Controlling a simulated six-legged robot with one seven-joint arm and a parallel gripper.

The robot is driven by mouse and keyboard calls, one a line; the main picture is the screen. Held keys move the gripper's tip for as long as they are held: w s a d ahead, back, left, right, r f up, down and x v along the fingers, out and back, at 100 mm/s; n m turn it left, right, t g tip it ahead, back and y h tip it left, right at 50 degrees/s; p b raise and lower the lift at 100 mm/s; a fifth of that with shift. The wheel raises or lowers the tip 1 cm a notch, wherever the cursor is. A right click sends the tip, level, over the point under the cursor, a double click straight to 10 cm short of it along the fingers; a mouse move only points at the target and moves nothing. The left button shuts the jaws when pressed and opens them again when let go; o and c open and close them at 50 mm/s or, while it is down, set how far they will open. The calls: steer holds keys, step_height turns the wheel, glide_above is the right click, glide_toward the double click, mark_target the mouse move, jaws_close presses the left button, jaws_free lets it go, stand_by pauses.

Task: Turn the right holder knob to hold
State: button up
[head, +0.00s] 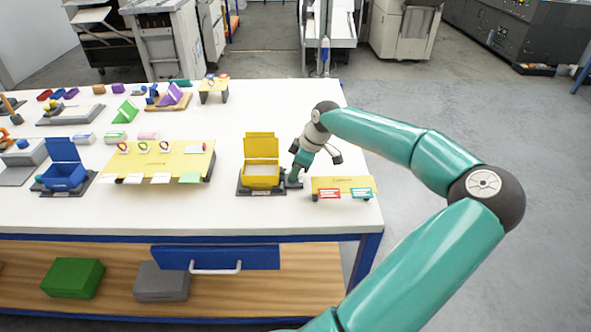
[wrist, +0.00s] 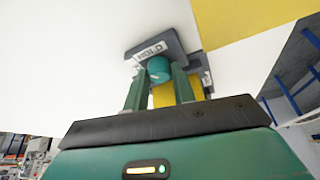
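The right holder knob (wrist: 159,69) is a round teal knob on a dark plate (wrist: 150,48) in the wrist view. The word HOLD is on the plate above it. My gripper (wrist: 160,78) has its fingers on either side of the knob, fingertips at the knob. I cannot tell whether they press on it. In the head view my gripper (head: 293,178) points down at the right edge of the dark base of a yellow open-lidded box (head: 262,178). The knob is hidden there behind my gripper.
A yellow board (head: 343,184) with red and teal tags stands close on the right, near the table's right edge. A larger yellow board (head: 160,164) and a blue open box (head: 64,178) stand to the left. The white tabletop (head: 225,215) is clear in front.

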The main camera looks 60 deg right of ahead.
steer(key=shift+m, duration=0.4)
steer(key=shift+s+m+h, duration=0.1)
steer(key=shift+m+h, duration=0.5)
steer(key=shift+m, duration=0.3)
steer(key=shift+a+m+h, duration=0.1)
steer(key=shift+m+h, duration=0.5)
steer(key=shift+m, duration=1)
steer(key=o, duration=1)
steer(key=v, duration=1.4)
